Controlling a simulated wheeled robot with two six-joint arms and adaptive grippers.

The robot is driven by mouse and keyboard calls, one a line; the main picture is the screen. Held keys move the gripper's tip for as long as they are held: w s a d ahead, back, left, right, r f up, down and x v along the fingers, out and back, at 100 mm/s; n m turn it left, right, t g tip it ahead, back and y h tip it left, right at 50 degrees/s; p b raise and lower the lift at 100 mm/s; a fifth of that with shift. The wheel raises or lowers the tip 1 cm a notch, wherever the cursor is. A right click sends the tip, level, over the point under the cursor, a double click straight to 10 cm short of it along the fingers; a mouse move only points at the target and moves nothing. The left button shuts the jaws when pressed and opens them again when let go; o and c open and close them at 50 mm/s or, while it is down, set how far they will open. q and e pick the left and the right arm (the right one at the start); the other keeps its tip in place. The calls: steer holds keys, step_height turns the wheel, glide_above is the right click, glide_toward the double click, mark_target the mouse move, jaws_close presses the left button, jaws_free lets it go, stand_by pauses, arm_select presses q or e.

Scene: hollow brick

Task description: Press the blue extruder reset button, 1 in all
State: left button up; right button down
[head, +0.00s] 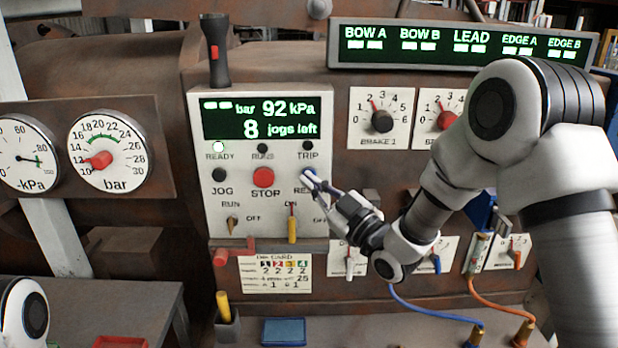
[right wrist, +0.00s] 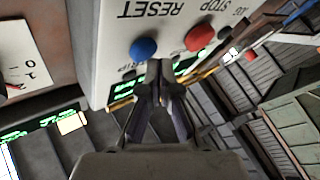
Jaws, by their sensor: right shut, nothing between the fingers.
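The blue reset button (head: 307,173) sits at the right of the white control panel (head: 225,200), below the dark TRIP lamp (head: 308,146). My right gripper (head: 317,182) is shut and empty, its fingertips right in front of the button and partly covering it. In the right wrist view the blue button (right wrist: 143,48) shows beside the closed fingertips (right wrist: 160,67). I cannot tell whether they touch it. My left gripper is out of view.
The red STOP button (head: 263,177) and black JOG button (head: 219,174) are left of the reset button. The display (head: 255,117) reads 92 kPa and 8 jogs left. A yellow-handled switch (head: 292,226) is below.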

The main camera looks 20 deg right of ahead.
steer(key=shift+s+a, duration=0.1)
steer(key=shift+s, duration=0.2)
steer(key=s+b, duration=0.1)
steer(key=s, duration=0.1)
steer(key=s+a+b, duration=0.1)
steer(key=s, duration=0.1)
steer(key=shift+s+a, duration=0.15)
steer(key=shift+s, duration=0.25)
stand_by(0.4)
